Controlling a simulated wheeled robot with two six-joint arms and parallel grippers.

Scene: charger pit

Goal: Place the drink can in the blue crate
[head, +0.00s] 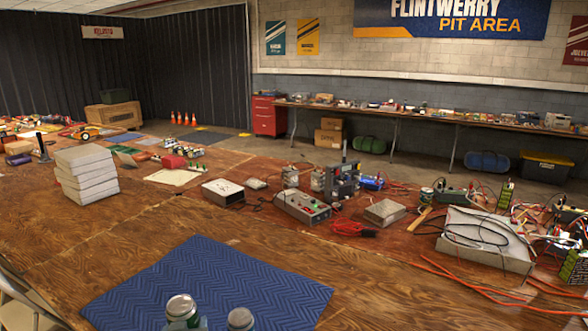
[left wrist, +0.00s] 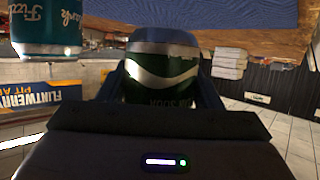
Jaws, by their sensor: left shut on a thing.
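A green can (left wrist: 160,70) with a pale wavy band sits between the fingers of my left gripper (left wrist: 158,88) in the left wrist view. The gripper is shut on it. In the head view the silver top of this can (head: 181,306) shows at the bottom edge, with my left gripper (head: 185,324) around it; its lower part is cut off. A second can, teal with lettering (left wrist: 48,30), stands apart beside it; its top (head: 240,318) shows to the right in the head view. No blue crate shows in either view. My right gripper is not in view.
A blue chevron mat (head: 215,278) lies on the wooden table (head: 60,235), largely clear beyond the cans. A stack of pale boxes (head: 86,175) stands at the left. Electronics, including a grey control box (head: 301,206), and orange cables (head: 478,283) crowd the middle and right.

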